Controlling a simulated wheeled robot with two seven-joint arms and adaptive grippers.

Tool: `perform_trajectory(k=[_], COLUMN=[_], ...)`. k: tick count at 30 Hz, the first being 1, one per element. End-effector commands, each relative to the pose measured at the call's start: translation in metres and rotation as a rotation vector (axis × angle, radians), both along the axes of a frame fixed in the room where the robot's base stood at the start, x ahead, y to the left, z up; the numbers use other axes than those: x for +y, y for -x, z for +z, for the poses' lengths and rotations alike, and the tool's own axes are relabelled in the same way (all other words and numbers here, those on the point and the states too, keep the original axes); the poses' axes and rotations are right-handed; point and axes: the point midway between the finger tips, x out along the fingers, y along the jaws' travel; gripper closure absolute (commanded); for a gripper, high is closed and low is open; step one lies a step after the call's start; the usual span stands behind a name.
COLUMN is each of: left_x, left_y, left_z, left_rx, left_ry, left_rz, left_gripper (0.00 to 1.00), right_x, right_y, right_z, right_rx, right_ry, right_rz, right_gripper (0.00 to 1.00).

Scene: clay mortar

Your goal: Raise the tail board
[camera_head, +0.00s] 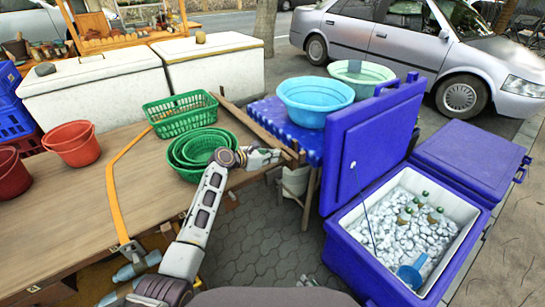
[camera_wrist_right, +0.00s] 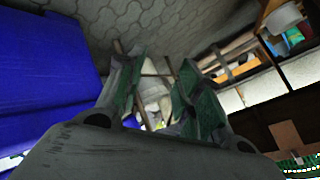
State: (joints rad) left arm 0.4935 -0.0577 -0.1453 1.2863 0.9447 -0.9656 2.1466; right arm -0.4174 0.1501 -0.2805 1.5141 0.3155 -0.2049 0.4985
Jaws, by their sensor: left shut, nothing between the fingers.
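The brown wooden bed (camera_head: 70,210) fills the left of the head view. A narrow wooden board (camera_head: 244,118), which looks like the tail board, runs along its right end; I cannot tell its exact tilt. My left gripper (camera_head: 297,157) is shut and empty at the near end of this board, close against it; I cannot tell whether they touch. The arm hides part of the bed's edge. My right gripper (camera_wrist_right: 157,85) is open and empty in the right wrist view, above grey paving. Only its tips (camera_head: 307,281) show low in the head view.
Green baskets (camera_head: 180,114) and red buckets (camera_head: 73,143) stand on the bed. An open blue ice box (camera_head: 352,240) stands at the right. Paving (camera_head: 265,235) between is mostly clear.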

Motion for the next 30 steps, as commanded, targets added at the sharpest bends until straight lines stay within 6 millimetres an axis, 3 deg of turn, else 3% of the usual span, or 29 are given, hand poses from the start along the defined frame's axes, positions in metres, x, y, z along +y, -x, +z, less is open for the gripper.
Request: perform_trajectory(k=[6, 15, 24, 30], left_x=[-0.002, -0.002, -0.002, -0.002], left_y=[0.001, 0.001, 0.001, 0.001], left_z=[0.0, 0.0, 0.0, 0.0], left_rx=[0.001, 0.001, 0.001, 0.001], left_ry=[0.001, 0.001, 0.001, 0.001], left_rz=[-0.003, -0.003, -0.003, -0.003], left_gripper=[1.0, 1.0, 1.0, 1.0], right_x=[-0.033, -0.073, -0.089, -0.09], right_y=[0.032, 0.085, 0.123, 0.127], right_z=[-0.047, -0.092, -0.106, -0.107], right_rx=[0.146, 0.342, 0.477, 0.482], right_ry=[0.185, 0.43, 0.582, 0.609], right_rz=[0.076, 0.275, 0.489, 0.546], right_gripper=[0.64, 0.64, 0.64, 0.64])
